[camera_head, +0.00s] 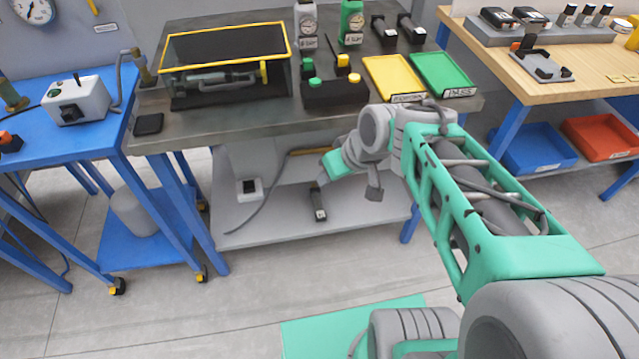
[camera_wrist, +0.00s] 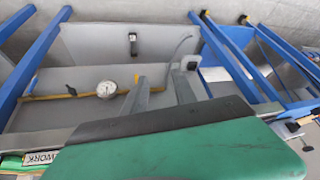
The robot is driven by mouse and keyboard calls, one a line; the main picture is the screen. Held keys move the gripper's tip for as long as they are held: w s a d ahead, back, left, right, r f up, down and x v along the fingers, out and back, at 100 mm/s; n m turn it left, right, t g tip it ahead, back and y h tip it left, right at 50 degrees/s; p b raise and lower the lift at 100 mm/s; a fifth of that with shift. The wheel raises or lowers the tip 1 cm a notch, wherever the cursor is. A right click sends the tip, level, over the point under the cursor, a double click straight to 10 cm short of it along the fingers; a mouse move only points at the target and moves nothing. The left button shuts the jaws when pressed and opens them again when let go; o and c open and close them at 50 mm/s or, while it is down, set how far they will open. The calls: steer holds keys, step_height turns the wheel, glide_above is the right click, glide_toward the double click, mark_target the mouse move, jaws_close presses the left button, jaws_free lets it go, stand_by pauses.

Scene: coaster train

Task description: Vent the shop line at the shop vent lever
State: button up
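No lever is clearly labelled as the shop vent lever. A yellow line (camera_wrist: 55,96) runs along the lower shelf's back in the wrist view, with a round white gauge (camera_wrist: 107,89) and a small dark handle-like part (camera_wrist: 72,90) on it. In the head view a piece of the yellow line (camera_head: 312,152) shows under the workbench, left of my gripper. In the wrist view my gripper (camera_wrist: 160,88) has two grey fingers apart, with nothing seen between them. It is in front of the shelf, apparently clear of the line. My arm hides part of this area in the head view.
The grey workbench (camera_head: 225,130) above holds a yellow-framed case (camera_head: 220,65), a yellow tray (camera_head: 393,78) and a green tray (camera_head: 440,74). A white box with a cable (camera_head: 250,188) and a black item (camera_head: 318,205) are on the lower shelf. Blue table legs (camera_head: 190,215) stand left.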

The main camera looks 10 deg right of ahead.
steer(key=w+f+n+t+y+b, duration=0.1)
steer(key=w+f+t+y+b, duration=0.1)
steer(key=w+f+b, duration=0.45)
steer(key=w+f+n+t+y+b, duration=0.2)
steer(key=w+f+b, duration=0.1)
steer(key=f+b, duration=0.55)
steer(key=w+d+f+t+y+b, duration=0.3)
steer(key=d+f+t+b, duration=0.25)
steer(key=d+b, duration=0.3)
steer(key=r+b+x, duration=0.1)
steer(key=b+x, duration=0.1)
steer(key=x, duration=0.6)
steer(key=shift+a+r, duration=0.25)
steer(key=shift+a, duration=0.05)
steer(key=shift+s+t, duration=0.1)
steer(key=shift+t, duration=0.15)
jaws_close()
